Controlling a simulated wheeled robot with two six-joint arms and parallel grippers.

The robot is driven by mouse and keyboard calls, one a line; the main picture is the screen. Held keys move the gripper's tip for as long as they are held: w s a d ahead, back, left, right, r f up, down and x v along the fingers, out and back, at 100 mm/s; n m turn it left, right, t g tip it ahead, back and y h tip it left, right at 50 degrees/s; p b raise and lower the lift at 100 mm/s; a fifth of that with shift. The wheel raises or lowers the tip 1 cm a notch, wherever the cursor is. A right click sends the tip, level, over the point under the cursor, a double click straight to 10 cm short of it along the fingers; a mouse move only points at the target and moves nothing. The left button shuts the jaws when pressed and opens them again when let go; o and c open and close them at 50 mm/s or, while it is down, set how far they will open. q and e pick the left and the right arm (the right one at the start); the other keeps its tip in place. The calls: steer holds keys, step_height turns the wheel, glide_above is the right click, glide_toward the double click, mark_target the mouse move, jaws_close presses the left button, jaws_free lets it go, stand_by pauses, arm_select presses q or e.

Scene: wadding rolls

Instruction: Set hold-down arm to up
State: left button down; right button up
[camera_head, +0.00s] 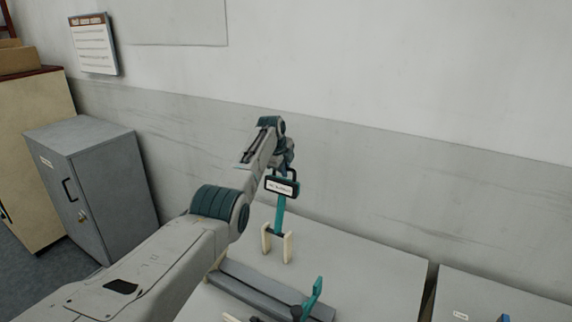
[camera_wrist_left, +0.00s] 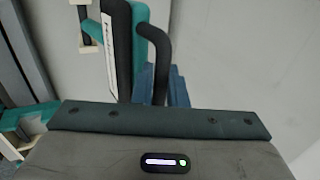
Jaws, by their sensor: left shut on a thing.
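The hold-down arm (camera_head: 279,216) is a teal bar rising nearly upright between two cream posts (camera_head: 288,247) on the table. At its top are a dark plate with a white label (camera_head: 281,187) and a black loop handle. My left gripper (camera_head: 287,171) is at this top end, shut on the handle. In the left wrist view the black handle (camera_wrist_left: 157,45) runs down to the blue fingers of my left gripper (camera_wrist_left: 162,82), beside the teal bar (camera_wrist_left: 140,35). The grip itself is partly hidden. My right gripper is not in view.
A grey table (camera_head: 385,275) carries a long grey bed (camera_head: 265,288) and a smaller teal lever (camera_head: 313,296) in front of the posts. A second grey surface (camera_head: 490,295) stands at right across a narrow gap. A wall is close behind; a grey cabinet (camera_head: 95,185) stands left.

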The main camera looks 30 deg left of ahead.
arm_select(q)
steer(key=c, duration=1.5)
jaws_free()
steer(key=shift+w, duration=0.1)
steer(key=shift+c, duration=0.2)
steer(key=shift+f, duration=0.1)
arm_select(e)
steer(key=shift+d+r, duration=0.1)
